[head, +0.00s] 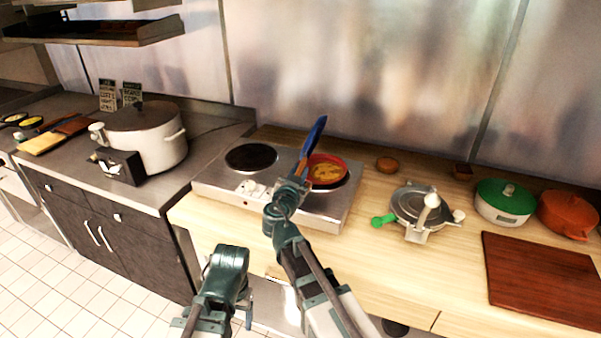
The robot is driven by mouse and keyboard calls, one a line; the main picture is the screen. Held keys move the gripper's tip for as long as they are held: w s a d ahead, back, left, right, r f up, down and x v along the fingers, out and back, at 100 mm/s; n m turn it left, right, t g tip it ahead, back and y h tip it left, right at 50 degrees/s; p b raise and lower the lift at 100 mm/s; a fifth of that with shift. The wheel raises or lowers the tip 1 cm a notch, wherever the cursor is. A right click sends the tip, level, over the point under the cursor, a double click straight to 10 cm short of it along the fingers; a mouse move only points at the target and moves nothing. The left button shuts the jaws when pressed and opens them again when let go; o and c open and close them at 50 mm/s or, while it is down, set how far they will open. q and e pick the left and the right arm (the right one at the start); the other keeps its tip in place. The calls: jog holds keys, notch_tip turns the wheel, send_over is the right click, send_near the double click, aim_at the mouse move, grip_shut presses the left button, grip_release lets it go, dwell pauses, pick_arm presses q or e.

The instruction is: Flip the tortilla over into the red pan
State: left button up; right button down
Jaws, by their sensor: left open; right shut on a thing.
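The red pan (343,162) sits on the right burner of the steel hotplate. A yellow-orange tortilla (326,174) lies inside it. My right gripper (298,178) is at the pan's left edge, shut on a spatula-like tool (317,130) with an orange part and a blue end. The tool stands steeply up along the pan's left side, its blue end above and behind the pan. I cannot tell whether it touches the pan. My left gripper (244,308) is low in front of the counter, open and away from the pan; its fingers are hardly visible.
The hotplate (225,188) has an empty left burner (251,157). To the right are a round metal press (415,205) with a green handle, a green-lidded pot (505,200), an orange pot (567,213) and a brown board (540,275). A large pot (150,140) stands on the left counter.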

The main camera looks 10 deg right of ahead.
pick_arm(q)
notch_tip(320, 180, up, 5)
jog(key=p, duration=0.4)
jog(key=shift+r+p, duration=0.2)
jog(key=shift+p, duration=0.1)
pick_arm(e)
jog(key=r, duration=0.1)
jog(key=a+r, duration=0.1)
jog(key=r, duration=0.1)
jog(key=w+r, duration=0.1)
jog(key=r, duration=0.1)
jog(key=shift+a+r, duration=0.15)
jog(key=shift+a, duration=0.1)
jog(key=shift+d, duration=0.1)
